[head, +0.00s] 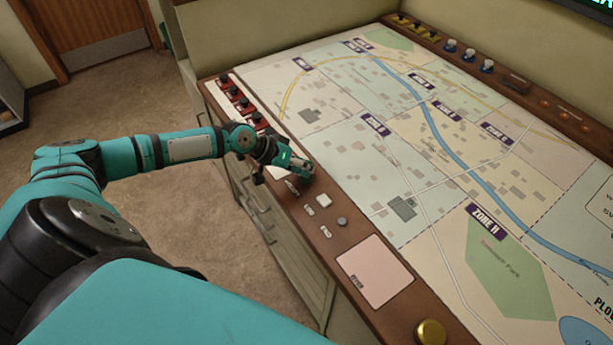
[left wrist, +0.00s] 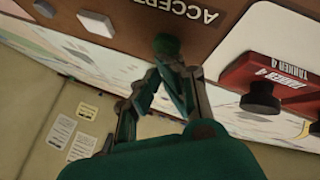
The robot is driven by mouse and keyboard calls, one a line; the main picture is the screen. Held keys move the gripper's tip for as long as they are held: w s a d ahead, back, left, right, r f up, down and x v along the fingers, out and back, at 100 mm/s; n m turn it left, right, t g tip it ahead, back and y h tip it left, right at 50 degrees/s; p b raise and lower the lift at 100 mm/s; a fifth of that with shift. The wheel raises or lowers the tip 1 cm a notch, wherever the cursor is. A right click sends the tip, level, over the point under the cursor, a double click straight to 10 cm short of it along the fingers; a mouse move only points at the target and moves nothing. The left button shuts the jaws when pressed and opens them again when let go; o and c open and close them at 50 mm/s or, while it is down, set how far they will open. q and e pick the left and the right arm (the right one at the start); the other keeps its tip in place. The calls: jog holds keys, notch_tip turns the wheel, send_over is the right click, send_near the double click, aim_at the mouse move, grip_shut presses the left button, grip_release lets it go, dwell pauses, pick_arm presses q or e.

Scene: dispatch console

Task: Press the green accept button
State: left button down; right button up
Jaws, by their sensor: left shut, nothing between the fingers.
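The green accept button (left wrist: 166,44) shows in the left wrist view as a small dark green round cap on the brown console strip. The word ACCEPT is printed beside it. My left gripper (left wrist: 168,64) is shut and empty, with its fingertips right at the button's edge in that view. I cannot tell whether they touch it. My right gripper is not in view.
A white panel with several red blocks and black knobs (head: 239,103) lies left of the gripper. The map (head: 450,160) is flat.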

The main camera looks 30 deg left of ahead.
pick_arm(q)
jog(key=shift+f+b, duration=0.35)
jog(key=shift+f, duration=0.05)
dwell(0.8)
jog(key=shift+r, duration=0.1)
jog(key=shift+r+p, duration=0.75)
notch_tip(320, 180, up, 5)
jog(key=p, duration=0.4)
jog(key=shift+d, duration=0.1)
dwell(0.8)
